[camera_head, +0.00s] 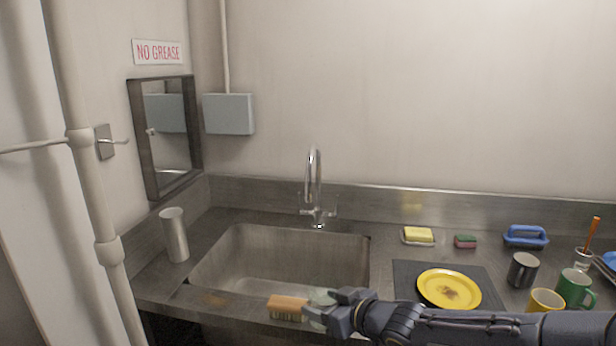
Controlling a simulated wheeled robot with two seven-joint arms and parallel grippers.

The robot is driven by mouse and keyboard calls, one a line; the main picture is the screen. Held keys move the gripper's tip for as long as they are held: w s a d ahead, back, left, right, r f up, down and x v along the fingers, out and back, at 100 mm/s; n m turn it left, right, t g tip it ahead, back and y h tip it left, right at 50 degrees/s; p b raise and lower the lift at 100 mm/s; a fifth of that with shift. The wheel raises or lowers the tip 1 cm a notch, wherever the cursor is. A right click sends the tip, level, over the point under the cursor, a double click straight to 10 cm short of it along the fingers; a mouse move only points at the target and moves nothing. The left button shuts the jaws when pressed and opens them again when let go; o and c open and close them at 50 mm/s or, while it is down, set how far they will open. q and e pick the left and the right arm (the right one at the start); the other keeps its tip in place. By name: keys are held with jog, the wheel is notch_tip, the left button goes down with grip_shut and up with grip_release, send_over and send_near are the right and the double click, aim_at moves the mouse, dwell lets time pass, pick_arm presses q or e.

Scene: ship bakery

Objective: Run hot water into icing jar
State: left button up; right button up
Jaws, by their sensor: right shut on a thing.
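The steel tap (315,185) rises behind the sink (280,232), with a small handle on each side of its base. No water shows running from it. My right gripper (321,305) is low over the counter's front edge, in front of the sink. It is shut on a pale, clear glassy thing (322,296), which looks like the icing jar. The fingers hide much of it, and its contents cannot be told. My left gripper is not in view.
A wooden-backed brush (287,305) is just left of my right gripper. A steel tumbler (174,236) stands left of the sink.

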jog(key=f, duration=0.2)
jog(key=s+f, duration=0.1)
jog(key=shift+s+d+f+h, duration=0.15)
jog(key=shift+s+f+h, duration=0.05)
jog(key=shift+f+h, duration=0.15)
jog(key=s+d+f+m+t+h, duration=0.1)
jog(key=s+d+f+m+h, duration=0.1)
jog(key=d+f+m+h, duration=0.2)
jog(key=s+d+f+m+t+h, duration=0.2)
jog(key=d+f, duration=0.5)
jog(key=d, duration=0.5)
jog(key=shift+s+d+f+m+h, duration=0.15)
jog(key=shift+s+f+m+h, duration=0.4)
jog(key=shift+m+h, duration=0.6)
jog(key=shift+s+r, duration=0.1)
jog(key=shift+r, duration=0.05)
